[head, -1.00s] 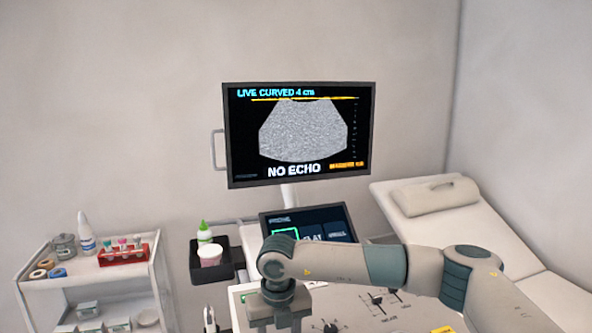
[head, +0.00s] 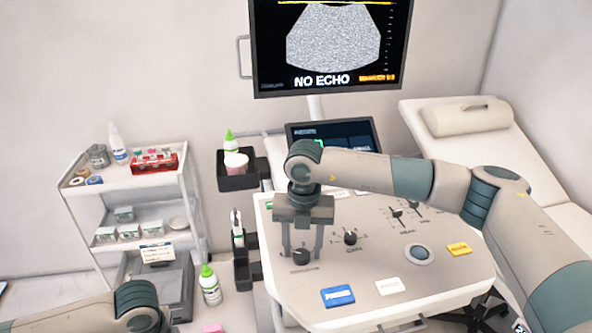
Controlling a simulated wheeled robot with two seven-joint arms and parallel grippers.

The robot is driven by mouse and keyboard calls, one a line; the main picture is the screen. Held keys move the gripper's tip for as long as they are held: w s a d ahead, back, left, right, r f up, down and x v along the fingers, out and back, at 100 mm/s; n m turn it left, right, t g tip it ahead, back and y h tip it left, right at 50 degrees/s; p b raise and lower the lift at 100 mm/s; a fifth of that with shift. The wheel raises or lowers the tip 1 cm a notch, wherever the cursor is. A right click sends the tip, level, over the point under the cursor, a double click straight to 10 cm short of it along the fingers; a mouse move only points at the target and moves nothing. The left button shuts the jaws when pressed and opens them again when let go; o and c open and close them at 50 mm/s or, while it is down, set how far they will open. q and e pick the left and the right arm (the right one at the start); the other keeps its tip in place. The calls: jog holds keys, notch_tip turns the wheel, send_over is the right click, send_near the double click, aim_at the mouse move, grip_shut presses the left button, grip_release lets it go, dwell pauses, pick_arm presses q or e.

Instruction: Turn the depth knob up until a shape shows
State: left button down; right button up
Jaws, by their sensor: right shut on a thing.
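A black knob (head: 301,257) sits at the front left of the console panel (head: 330,285); its small label is too blurred to read. My right gripper (head: 302,250) points down, its two fingers shut on this knob, one on each side. A second black knob (head: 350,238) stands to the right, apart from the gripper. The monitor (head: 333,45) shows a fan of plain grey speckle with the words NO ECHO and no shape; its top edge is out of view. Part of my left arm shows at bottom left; its gripper is out of view.
A supply cart (head: 130,185) stands left, a couch (head: 500,150) right. A green-capped bottle (head: 210,287) stands left of the console.

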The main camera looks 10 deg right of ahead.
jog(key=m, duration=0.2)
jog(key=s+f+m, duration=0.1)
jog(key=m, duration=0.1)
jog(key=f+m, duration=0.1)
jog(key=shift+s+a+f+m, duration=0.2)
jog(key=shift+s+m, duration=0.1)
jog(key=shift+m, duration=0.1)
jog(key=shift+c, duration=1.4)
jog(key=o, duration=0.6)
jog(key=shift+w+a+g, duration=0.1)
jog(key=shift+g, duration=0.2)
jog(key=shift+r, duration=0.1)
jog(key=shift+a+r, duration=0.2)
jog(key=shift+r, duration=0.7)
jog(key=shift+w+d+r, duration=0.15)
jog(key=shift+d+r, duration=0.1)
jog(key=shift+r, duration=0.1)
